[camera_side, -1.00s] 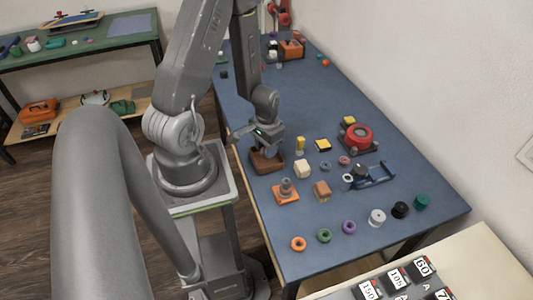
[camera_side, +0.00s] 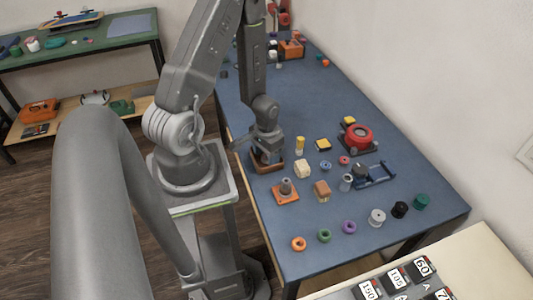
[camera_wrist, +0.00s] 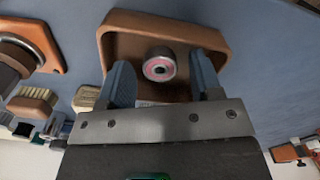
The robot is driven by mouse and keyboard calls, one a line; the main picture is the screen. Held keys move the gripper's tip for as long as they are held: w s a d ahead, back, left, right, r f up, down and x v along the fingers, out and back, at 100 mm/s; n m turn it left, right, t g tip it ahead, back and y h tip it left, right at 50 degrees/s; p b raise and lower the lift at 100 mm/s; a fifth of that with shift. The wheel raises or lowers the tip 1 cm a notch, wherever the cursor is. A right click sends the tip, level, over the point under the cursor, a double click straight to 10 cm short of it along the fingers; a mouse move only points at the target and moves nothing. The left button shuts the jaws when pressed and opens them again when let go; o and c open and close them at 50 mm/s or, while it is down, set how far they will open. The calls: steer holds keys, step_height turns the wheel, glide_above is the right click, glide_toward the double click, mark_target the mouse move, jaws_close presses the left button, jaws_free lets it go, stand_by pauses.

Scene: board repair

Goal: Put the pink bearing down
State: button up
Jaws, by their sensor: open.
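The pink bearing (camera_wrist: 159,66), a small metal ring with a pink band, rests in the brown tray (camera_wrist: 160,19) in the wrist view. My gripper (camera_wrist: 161,78) is open, with one blue finger on either side of the bearing and a visible gap at each side. In the side view my gripper (camera_side: 267,156) is low over the brown tray (camera_side: 264,169) near the table's left edge. The bearing is hidden there behind the gripper and tray.
An orange-based post (camera_side: 286,191), a cream block (camera_side: 303,169) and a wooden-topped block (camera_side: 321,191) stand close to the tray. A red round device (camera_side: 358,137) is further right. Several rings and spools line the near edge. The table's middle back is clear.

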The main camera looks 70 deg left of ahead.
steer(key=shift+r, duration=0.1)
steer(key=w+d+r+m+t+y, duration=0.15)
steer(key=d+r, duration=0.25)
steer(key=r, duration=0.8)
steer(key=w+d+r+m+t+h, duration=0.15)
steer(key=d+r, duration=0.25)
steer(key=r, duration=0.8)
steer(key=s+d+r+m+t, duration=0.1)
steer(key=s+d+r+t, duration=0.1)
steer(key=s+d+r, duration=0.3)
steer(key=d+r, duration=0.3)
steer(key=r, duration=0.1)
steer(key=shift+d+r+m+t, duration=0.2)
steer(key=shift+r+m+t, duration=0.1)
steer(key=shift+r, duration=0.05)
steer(key=shift+s, duration=0.1)
